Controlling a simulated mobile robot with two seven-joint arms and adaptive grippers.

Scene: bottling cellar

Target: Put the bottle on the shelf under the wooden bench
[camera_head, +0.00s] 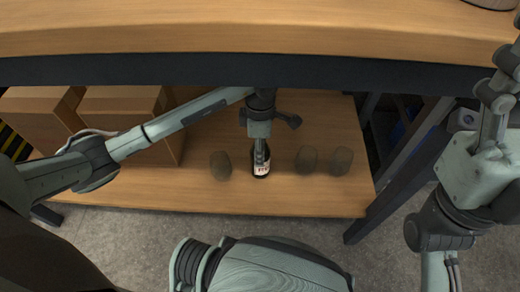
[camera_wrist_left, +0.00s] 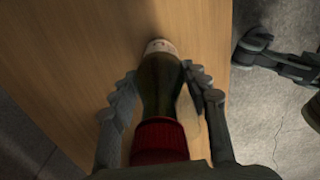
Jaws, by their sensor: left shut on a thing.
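The bottle (camera_head: 261,170) is dark with a pale label and is at the shelf (camera_head: 200,197) under the wooden bench (camera_head: 260,28). In the left wrist view its red cap (camera_wrist_left: 160,140) is close to the camera and its label end is toward the wood. My left gripper (camera_head: 261,150) reaches in under the bench top and is shut on the bottle, with a finger on each side of its neck. I cannot tell whether the bottle's base touches the shelf. My right gripper (camera_head: 497,90) is at the right edge, away from the bottle, seen side-on.
Cardboard-coloured boxes (camera_head: 120,110) fill the shelf's left part. A dark bench leg (camera_head: 400,180) stands at the right. The shelf's front strip is bare.

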